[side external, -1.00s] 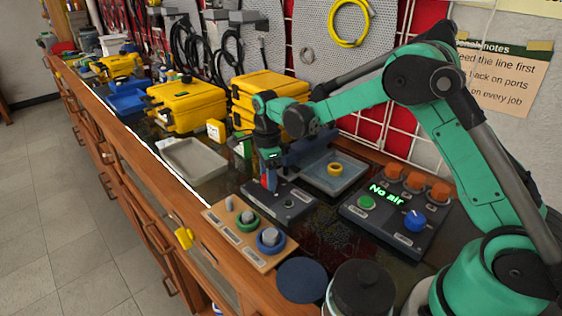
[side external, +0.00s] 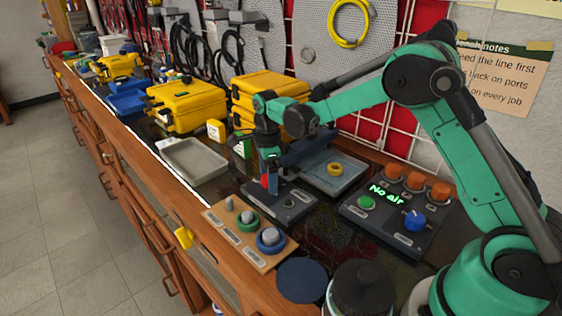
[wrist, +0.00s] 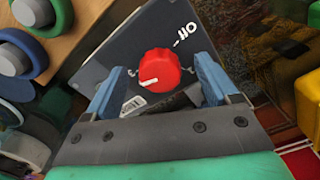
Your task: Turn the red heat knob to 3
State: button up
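The red heat knob (wrist: 160,68) sits on a dark grey box (wrist: 150,30) with the word "Off" printed beside it. Its white pointer line points to the left in the wrist view, away from "Off". No number 3 is readable. My gripper (wrist: 159,74) has its two blue fingers on opposite sides of the knob, with a visible gap on each side. In the side view my gripper (side external: 268,180) is low over the box (side external: 291,207), and only a little red of the knob (side external: 265,181) shows.
A control panel (side external: 385,233) reading "No air" is to the right. An empty metal tray (side external: 191,166) is at left.

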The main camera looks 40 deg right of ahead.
jog(key=shift+r, duration=2.85)
jog(key=shift+r, duration=0.1)
jog(key=s+a+r+n+t, duration=0.1)
jog(key=s+r+n+t, duration=0.1)
jog(key=s+n, duration=0.6)
jog(key=s+a+r+n+t, duration=0.2)
jog(key=s+n+t, duration=0.3)
jog(key=n, duration=1)
jog(key=s+r, duration=0.1)
jog(key=s, duration=0.2)
